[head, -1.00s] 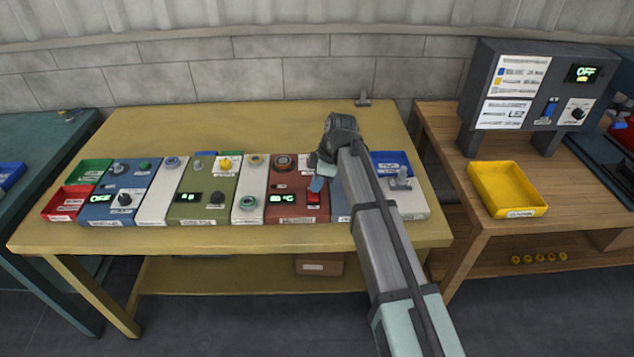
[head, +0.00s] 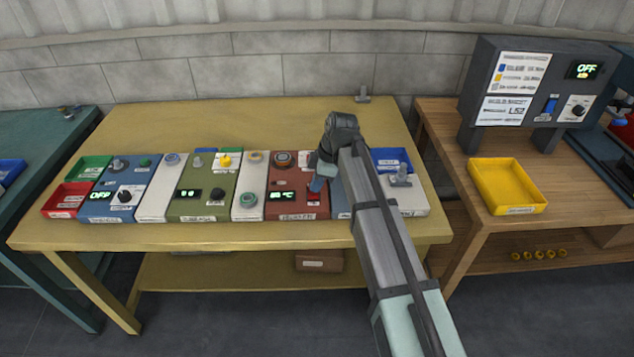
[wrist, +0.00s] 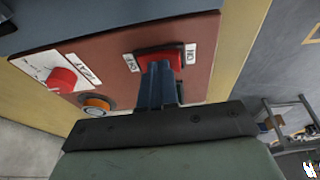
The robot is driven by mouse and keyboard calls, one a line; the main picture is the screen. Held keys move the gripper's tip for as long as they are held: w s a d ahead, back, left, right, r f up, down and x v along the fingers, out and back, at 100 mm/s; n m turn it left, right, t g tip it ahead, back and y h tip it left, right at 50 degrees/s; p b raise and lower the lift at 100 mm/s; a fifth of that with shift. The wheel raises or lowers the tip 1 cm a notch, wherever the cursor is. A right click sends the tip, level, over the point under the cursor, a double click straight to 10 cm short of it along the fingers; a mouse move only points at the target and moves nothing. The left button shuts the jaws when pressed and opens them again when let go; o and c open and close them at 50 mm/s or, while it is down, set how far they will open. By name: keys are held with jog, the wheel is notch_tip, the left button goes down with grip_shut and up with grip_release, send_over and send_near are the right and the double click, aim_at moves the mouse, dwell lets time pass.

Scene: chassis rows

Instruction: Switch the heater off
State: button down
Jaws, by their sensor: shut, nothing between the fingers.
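The heater is a red-brown panel (head: 284,200) in the row on the yellow table, with a lit green display (head: 282,196) that seems to read a temperature in °C. Its red rocker switch (wrist: 160,58) lies between an OFF label on the left and an ON label on the right in the wrist view. My gripper (wrist: 158,68) is shut and empty, its fingertips at the switch and seemingly touching it. They hide part of the rocker, so its tilt is hard to tell. In the head view my gripper (head: 316,186) is over the panel's front right part.
A red knob (wrist: 62,80) and an orange-ringed round control (wrist: 95,105) sit on the same panel. A green panel (head: 205,205) and a blue panel (head: 110,205) stand to the left. A dark control box (head: 540,85) and a yellow tray (head: 508,188) are on the right table.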

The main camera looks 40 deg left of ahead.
jog(key=w+r, duration=0.4)
jog(key=r, duration=0.9)
jog(key=shift+r, duration=0.15)
jog(key=shift+d, duration=0.1)
